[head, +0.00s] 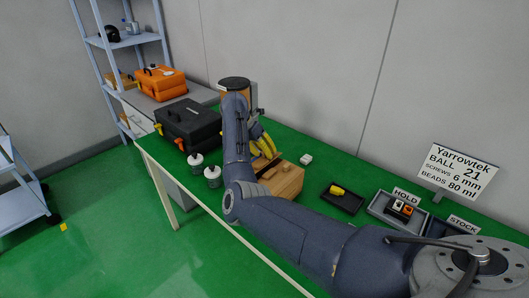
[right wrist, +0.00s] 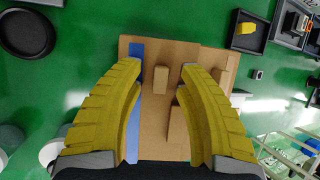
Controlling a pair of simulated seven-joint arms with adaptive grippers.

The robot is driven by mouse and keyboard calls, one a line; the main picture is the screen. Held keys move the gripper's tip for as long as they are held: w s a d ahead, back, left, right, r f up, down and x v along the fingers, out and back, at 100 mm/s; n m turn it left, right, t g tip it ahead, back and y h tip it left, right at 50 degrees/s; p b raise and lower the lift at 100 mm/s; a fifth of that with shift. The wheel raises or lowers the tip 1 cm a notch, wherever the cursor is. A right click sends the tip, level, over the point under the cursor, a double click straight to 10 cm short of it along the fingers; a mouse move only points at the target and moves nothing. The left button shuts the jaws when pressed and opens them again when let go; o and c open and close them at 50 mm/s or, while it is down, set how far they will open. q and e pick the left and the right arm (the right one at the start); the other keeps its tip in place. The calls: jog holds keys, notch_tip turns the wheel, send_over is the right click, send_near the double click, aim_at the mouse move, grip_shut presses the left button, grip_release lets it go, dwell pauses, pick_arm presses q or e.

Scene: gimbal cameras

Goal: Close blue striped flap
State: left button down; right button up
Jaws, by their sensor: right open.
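A brown cardboard box (head: 285,180) stands on the green table, partly hidden by my right arm in the head view. In the right wrist view the cardboard (right wrist: 152,125) lies below my right gripper. A blue stripe (right wrist: 136,50) runs along its left side, partly covered by the left yellow finger. I cannot tell the flap's angle. My right gripper (right wrist: 160,70) is open, with its yellow fingers spread above the cardboard. A small tan block (right wrist: 160,79) shows between the fingertips. I cannot tell whether anything is touched. My left gripper is not in view.
A black case (head: 188,124) and two white bottles (head: 213,176) stand left of the box. A black tray (head: 342,198) with a yellow item and a grey tray (head: 381,209) lie to the right. A small white block (head: 306,159) lies behind the box.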

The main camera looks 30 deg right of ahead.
grip_shut()
dwell(0.3)
dwell(0.3)
